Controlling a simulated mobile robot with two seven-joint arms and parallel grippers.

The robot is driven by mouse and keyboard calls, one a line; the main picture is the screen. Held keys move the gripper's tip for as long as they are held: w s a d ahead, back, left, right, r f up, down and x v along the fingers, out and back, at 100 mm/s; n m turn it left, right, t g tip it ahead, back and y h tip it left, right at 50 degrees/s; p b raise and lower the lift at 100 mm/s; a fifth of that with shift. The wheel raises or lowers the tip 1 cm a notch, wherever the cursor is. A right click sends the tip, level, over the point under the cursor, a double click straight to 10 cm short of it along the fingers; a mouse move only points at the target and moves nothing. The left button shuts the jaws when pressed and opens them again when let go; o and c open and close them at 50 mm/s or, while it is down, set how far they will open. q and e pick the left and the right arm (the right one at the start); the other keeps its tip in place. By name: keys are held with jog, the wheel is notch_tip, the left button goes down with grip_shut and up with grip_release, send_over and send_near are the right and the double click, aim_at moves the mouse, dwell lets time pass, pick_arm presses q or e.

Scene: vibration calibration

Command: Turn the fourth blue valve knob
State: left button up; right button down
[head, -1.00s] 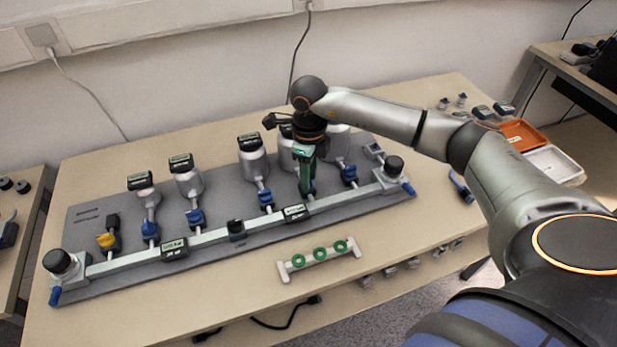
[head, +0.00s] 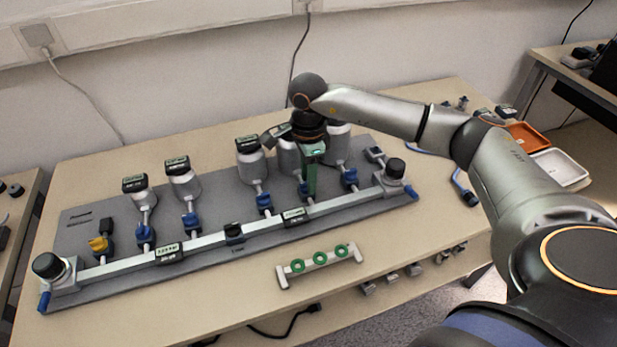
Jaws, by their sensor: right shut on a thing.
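Several blue valve knobs sit in a row on the grey plate (head: 240,255) behind a metal rail. From the left, the first (head: 145,236), second (head: 191,223) and third (head: 264,204) are in plain view. My right gripper (head: 308,191) points down with its green fingers shut on the fourth blue valve knob (head: 306,196), which they mostly hide. The fifth blue knob (head: 350,179) is just to the right, apart from the fingers. My left gripper is out of view.
Silver canisters (head: 250,160) with dark labels stand behind the knobs, close to my wrist. A yellow knob (head: 98,244) is at the left end. A white holder with green rings (head: 320,259) lies in front. An orange tray (head: 525,137) is at far right.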

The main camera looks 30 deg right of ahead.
dwell(0.3)
jog(key=c, duration=0.5)
grip_release()
notch_tip(320, 180, up, 13)
jog(key=shift+f+p, duration=0.2)
jog(key=shift+p, duration=0.25)
jog(key=shift+f, duration=0.1)
